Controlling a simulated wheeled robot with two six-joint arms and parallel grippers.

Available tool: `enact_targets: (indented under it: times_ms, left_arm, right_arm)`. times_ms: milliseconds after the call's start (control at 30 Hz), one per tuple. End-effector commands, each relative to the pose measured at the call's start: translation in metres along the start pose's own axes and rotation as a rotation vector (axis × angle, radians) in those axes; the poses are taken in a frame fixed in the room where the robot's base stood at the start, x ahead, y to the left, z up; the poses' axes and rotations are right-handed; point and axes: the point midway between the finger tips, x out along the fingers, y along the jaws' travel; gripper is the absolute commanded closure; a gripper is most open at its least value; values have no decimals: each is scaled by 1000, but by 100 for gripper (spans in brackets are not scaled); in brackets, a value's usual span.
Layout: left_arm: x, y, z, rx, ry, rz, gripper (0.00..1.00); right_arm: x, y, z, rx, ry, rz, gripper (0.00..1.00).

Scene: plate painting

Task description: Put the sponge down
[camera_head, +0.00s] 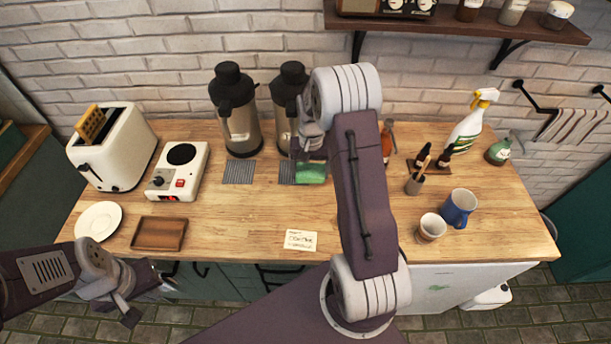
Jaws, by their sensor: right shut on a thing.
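The green sponge (311,174) is at the back of the wooden counter, at the right edge of a small grey mat in front of the right-hand flask. My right gripper (311,155) is directly above it and shut on it, pointing down. I cannot tell whether the sponge touches the counter. My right forearm hides the counter just right of the sponge. My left gripper (150,300) is open and empty, low at the left, in front of the counter's front edge.
Two flasks (238,125) stand at the back by the brick wall. A toaster (120,150), a hot plate (178,185), a white plate (98,221) and a wooden tray (158,246) are at left. A blue mug (458,208) and cup (431,229) stand at right. The middle counter is mostly clear.

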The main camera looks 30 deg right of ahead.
Motion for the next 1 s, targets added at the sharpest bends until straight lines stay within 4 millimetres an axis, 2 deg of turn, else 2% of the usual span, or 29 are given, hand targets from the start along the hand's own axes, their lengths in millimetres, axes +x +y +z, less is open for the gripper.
enact_targets:
  times_ms: [100, 267, 500, 900, 933, 967, 1000]
  left_arm:
    - [-5, 0, 0, 0, 0, 0, 100]
    - [-5, 0, 0, 0, 0, 0, 100]
    - [-14, 0, -1, 0, 0, 0, 100]
    - [-9, 0, -1, 0, 0, 0, 100]
    - [-10, 0, -1, 0, 0, 0, 100]
    - [-11, 0, -1, 0, 0, 0, 100]
    - [-11, 0, -1, 0, 0, 0, 100]
  right_arm:
    - [8, -13, -9, -1, -1, 0, 63]
    - [12, -16, -11, 0, 0, 0, 63]
    - [48, -15, -10, 0, -2, 1, 63]
    - [56, -15, -10, 0, 0, 0, 63]
    - [55, -15, -10, 0, 0, 0, 12]
    - [55, -15, -10, 0, 0, 0, 3]
    - [54, -15, -10, 0, 0, 0, 0]
